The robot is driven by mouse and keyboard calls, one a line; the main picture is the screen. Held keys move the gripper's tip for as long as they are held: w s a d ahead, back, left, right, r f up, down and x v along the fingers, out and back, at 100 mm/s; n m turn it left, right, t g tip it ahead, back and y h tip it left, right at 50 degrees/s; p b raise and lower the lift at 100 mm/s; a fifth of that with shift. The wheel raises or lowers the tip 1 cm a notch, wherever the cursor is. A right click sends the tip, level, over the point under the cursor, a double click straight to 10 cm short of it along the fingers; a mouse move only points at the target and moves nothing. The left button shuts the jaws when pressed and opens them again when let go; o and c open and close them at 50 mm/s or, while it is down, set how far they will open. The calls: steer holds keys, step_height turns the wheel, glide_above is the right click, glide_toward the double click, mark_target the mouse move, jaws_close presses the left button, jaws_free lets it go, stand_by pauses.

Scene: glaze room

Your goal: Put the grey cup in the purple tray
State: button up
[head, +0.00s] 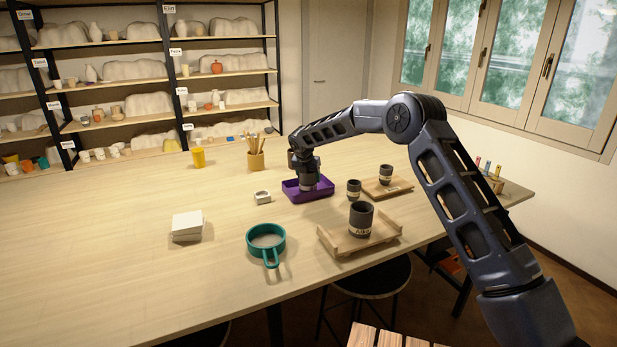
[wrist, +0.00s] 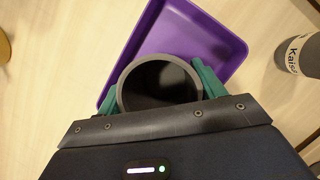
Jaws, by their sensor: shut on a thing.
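The purple tray (head: 323,195) sits on the wooden table, near its middle, in the head view. It also shows in the wrist view (wrist: 168,34). My gripper (head: 308,184) is over the tray, pointing down. In the wrist view its green fingers (wrist: 160,88) are shut on either side of the round grey cup (wrist: 124,80), which has a dark inside. The cup appears upright over the near part of the tray. I cannot tell whether its base touches the tray floor.
A dark cup (head: 353,190) stands close right of the tray. Others stand on a wooden board (head: 400,187) and a wooden tray (head: 335,238). A small white block (head: 262,197), teal sieve (head: 266,240) and white tiles (head: 187,226) are left. The table's left side is mostly clear.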

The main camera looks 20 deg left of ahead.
steer(key=shift+f, duration=0.1)
steer(key=o, duration=1.1)
steer(key=v, duration=1.2)
